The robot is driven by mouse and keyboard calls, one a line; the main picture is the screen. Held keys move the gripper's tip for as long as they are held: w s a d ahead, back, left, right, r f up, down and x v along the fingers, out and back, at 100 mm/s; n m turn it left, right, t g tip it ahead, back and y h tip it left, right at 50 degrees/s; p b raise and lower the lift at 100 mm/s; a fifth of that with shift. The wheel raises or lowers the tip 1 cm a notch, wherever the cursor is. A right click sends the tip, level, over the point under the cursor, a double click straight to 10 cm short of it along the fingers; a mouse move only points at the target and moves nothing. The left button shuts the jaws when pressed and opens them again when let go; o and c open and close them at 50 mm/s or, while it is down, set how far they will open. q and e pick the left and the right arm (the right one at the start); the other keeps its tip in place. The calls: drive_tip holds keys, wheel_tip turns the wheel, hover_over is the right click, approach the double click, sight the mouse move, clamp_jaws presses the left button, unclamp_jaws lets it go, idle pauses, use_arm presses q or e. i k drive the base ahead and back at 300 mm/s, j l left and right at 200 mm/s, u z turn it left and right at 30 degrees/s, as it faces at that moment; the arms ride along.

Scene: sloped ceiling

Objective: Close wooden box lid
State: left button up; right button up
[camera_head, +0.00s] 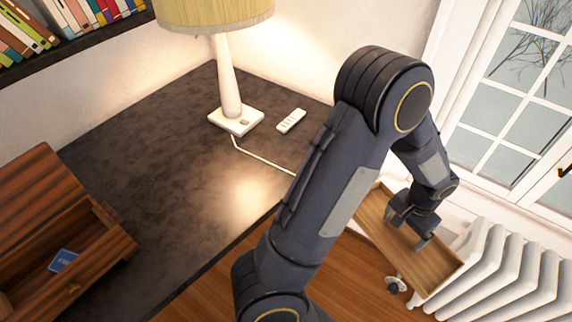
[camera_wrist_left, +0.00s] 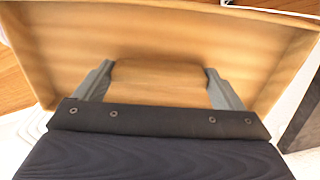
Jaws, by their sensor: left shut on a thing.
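A dark reddish-brown wooden box (camera_head: 112,246) is at the left of the desk in the head view, cut by the picture edge. Its top is open, and a wooden panel that looks like its raised lid (camera_head: 30,195) leans at its back left. My left gripper (camera_head: 405,228) is far to the right of this box, over a light wooden tray (camera_head: 440,266) beyond the desk edge. In the left wrist view its two fingers (camera_wrist_left: 160,88) stand on either side of a light wooden piece (camera_wrist_left: 158,80), shut on it. My right gripper is not in view.
A blue card (camera_head: 63,261) lies inside the box. A lamp (camera_head: 235,119) and a white remote (camera_head: 291,121) stand at the desk's back. A white radiator (camera_head: 505,275) and a window are at the right. The desk middle is clear.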

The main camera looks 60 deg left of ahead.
sight(30, 292)
drive_tip(key=l+u, duration=0.1)
drive_tip(key=u, duration=0.75)
drive_tip(key=l+u, duration=0.1)
drive_tip(key=u, duration=0.35)
drive_tip(key=k+u, duration=0.1)
drive_tip(key=u, duration=0.35)
